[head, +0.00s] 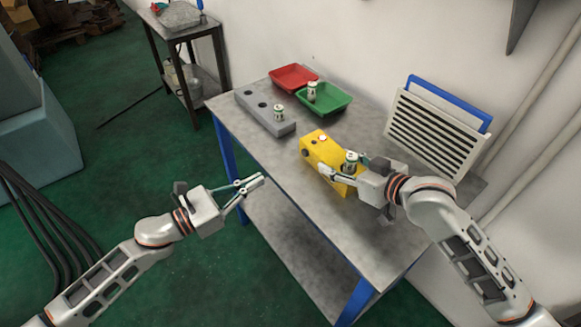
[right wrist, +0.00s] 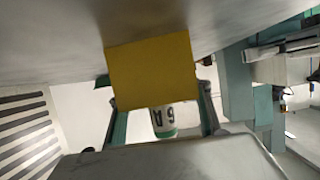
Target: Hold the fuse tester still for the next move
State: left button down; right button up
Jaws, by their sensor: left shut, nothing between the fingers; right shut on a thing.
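The tester's yellow face (right wrist: 150,72) fills the middle of the right wrist view. My left gripper (head: 259,181) is shut and empty, left of the table's front edge, apart from the tester.
A grey block (head: 259,114) with holes holds one fuse (head: 279,113). Behind it are an empty red tray (head: 293,77) and a green tray (head: 334,100) with one fuse (head: 312,91). A slotted white rack (head: 430,135) stands by the wall, right of my right gripper.

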dwell(0.8)
jog(key=o, duration=1.4)
jog(key=shift+c, duration=0.2)
jog(key=v, duration=1.2)
jog(key=shift+d+f, duration=0.1)
